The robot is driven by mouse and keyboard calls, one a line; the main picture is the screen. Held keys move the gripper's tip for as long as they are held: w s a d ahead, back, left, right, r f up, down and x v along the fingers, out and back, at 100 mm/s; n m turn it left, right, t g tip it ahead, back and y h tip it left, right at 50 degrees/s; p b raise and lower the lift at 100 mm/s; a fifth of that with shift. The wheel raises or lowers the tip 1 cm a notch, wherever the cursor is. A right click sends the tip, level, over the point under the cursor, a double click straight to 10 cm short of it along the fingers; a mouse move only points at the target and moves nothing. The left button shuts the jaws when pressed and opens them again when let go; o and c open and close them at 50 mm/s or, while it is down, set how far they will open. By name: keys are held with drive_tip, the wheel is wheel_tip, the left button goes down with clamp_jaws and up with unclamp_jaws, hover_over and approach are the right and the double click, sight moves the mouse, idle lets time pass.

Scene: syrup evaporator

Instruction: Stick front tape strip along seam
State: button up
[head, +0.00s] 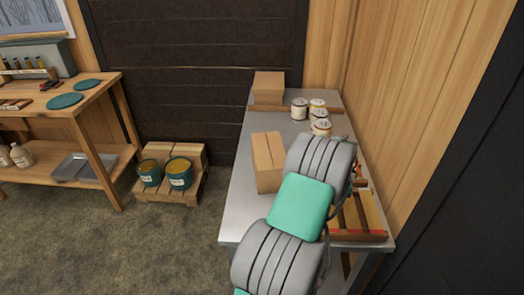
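A brown carton (268,163) stands on the metal table (237,217), left of my arm. A thin line like a seam runs down the carton's face. A second brown carton (269,84) stands at the table's far end. I cannot make out a tape strip. A wooden rack with a red strip along its front edge (360,236) lies at the table's near right, partly covered by my arm. My grey and green arm reaches over the table, and my gripper is hidden behind it.
Several white jars (300,109) stand right of the cartons. A wooden wall borders the table's right side. On the left, a pallet holds two green cans (179,174), and a wooden workbench (100,88) stands farther left. The floor between is clear.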

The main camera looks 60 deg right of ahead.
drive_tip(key=shift+r+p, duration=2)
drive_tip(key=shift+r, duration=1.95)
